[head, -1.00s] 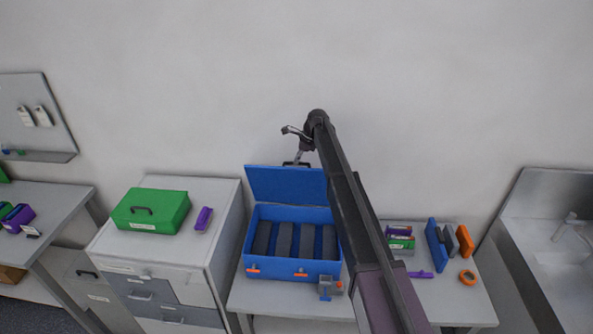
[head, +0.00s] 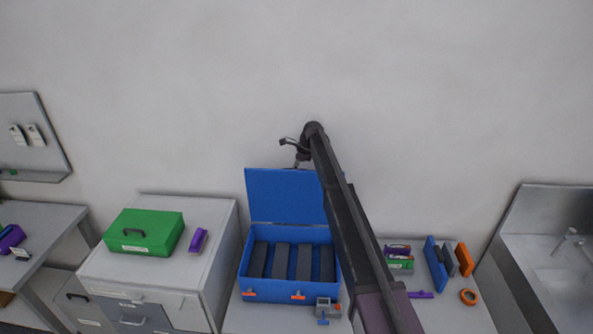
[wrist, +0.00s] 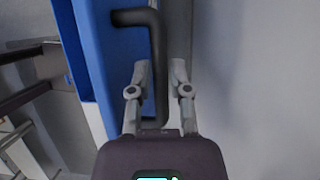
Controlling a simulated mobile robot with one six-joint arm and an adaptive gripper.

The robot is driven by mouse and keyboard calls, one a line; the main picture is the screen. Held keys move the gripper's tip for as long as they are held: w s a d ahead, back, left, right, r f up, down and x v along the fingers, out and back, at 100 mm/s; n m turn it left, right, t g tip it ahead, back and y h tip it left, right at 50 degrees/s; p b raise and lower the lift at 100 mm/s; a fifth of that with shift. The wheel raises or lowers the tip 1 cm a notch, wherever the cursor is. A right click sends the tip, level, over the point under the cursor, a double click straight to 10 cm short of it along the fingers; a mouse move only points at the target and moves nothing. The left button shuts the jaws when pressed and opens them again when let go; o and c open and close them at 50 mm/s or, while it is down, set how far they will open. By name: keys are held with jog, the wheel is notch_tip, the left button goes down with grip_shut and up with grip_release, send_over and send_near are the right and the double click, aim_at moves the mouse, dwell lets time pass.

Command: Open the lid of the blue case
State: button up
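The blue case (head: 270,290) stands on the table with its lid (head: 283,195) up at the back, roughly upright. Its inside is open to view, with several dark blocks standing in it. My gripper is at the lid's top edge in the head view, mostly hidden behind the lid and arm. In the wrist view, my gripper (wrist: 160,72) has its two fingers apart. The blue lid (wrist: 100,50) shows to the left of the handle.
A green case (head: 143,232) and a purple item (head: 198,240) sit on the cabinet at left. A small grey device (head: 327,309) is before the blue case. Upright blue (head: 435,262) and orange (head: 464,258) items and an orange ring (head: 468,297) stand right. The wall is close behind.

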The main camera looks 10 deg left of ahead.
jog(key=shift+o, duration=1)
